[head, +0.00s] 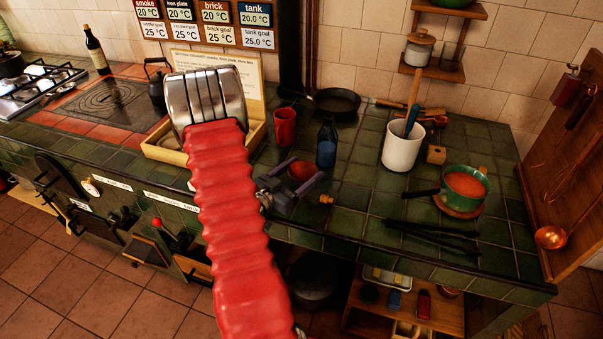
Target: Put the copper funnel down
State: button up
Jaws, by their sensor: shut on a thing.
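The copper funnel (302,171) shows as a small reddish-copper round shape between the fingers of my gripper (296,182). My gripper is shut on it, over the front part of the green tiled counter (352,198). The fingers hide part of the funnel, and its spout cannot be made out. I cannot tell whether the funnel touches the tiles or hangs just above them. My red ribbed arm crosses the left middle of the view.
A dark blue bottle (327,143) and a red cup (285,126) stand just behind. A white crock (402,146), black tongs (431,235) and a green pan (465,184) are to the right. A small yellow piece (326,199) lies nearby. Tiles between gripper and tongs are mostly clear.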

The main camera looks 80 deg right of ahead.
jog(key=shift+f, duration=0.1)
jog(key=o, duration=1.3)
jog(key=shift+v, duration=6)
